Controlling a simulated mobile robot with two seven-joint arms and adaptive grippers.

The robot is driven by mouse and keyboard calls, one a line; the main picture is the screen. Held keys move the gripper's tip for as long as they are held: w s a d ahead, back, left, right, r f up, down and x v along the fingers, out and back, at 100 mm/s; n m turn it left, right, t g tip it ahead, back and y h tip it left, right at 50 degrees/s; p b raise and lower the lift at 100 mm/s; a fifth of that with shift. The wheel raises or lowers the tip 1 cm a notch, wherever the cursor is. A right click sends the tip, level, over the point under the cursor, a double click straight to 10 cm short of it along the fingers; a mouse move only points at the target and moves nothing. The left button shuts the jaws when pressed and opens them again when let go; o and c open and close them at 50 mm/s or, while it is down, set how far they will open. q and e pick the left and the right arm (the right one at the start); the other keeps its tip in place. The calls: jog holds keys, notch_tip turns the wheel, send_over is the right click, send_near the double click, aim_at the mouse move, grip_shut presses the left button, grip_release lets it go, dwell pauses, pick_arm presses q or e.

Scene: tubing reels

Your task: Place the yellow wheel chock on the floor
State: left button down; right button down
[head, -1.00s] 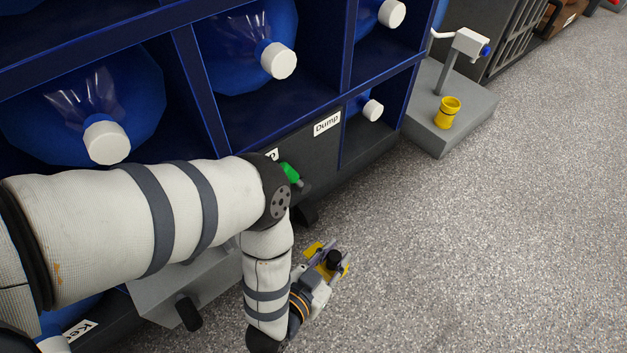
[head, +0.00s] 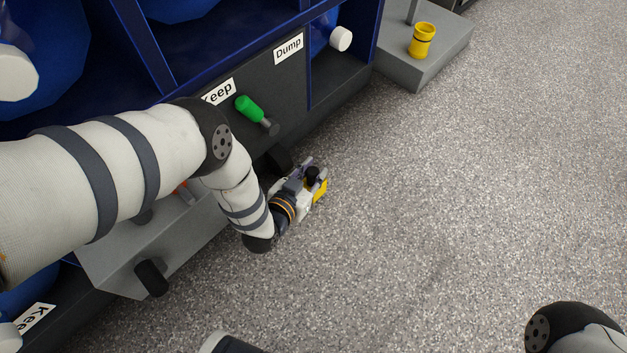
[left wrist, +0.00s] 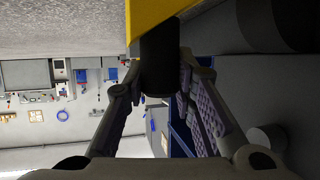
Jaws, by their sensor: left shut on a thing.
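The yellow wheel chock (head: 321,189) is at my left gripper's tip in the head view, low down beside the blue rack's dark base. In the left wrist view its yellow body (left wrist: 160,14) crosses the top, with a black grip (left wrist: 158,62) between my fingers. My left gripper (head: 312,176) is shut on that grip. I cannot tell whether the chock touches the floor (head: 430,220). My right gripper is out of view.
A dark caster wheel (head: 279,157) under the rack is close to the gripper. A green-handled lever (head: 250,109) sticks out from the rack. A grey platform (head: 425,68) with a yellow cup-like part (head: 422,40) stands farther back. The floor to the right is clear.

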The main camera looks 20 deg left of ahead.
pick_arm(q)
notch_tip(320, 180, down, 3)
jog(key=shift+s+r+b, duration=0.1)
jog(key=shift+r+b, duration=0.1)
jog(key=shift+b, duration=0.2)
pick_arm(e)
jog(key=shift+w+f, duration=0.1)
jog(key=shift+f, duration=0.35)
pick_arm(q)
jog(key=c, duration=1.3)
grip_release()
jog(key=shift+s+f, duration=0.1)
jog(key=shift+c, duration=0.2)
jog(key=shift+r, duration=0.2)
jog(key=d+p+v, duration=0.1)
jog(key=p+v, duration=0.5)
jog(key=v, duration=0.6)
jog(key=shift+a+p, duration=0.3)
jog(key=shift+a, duration=0.1)
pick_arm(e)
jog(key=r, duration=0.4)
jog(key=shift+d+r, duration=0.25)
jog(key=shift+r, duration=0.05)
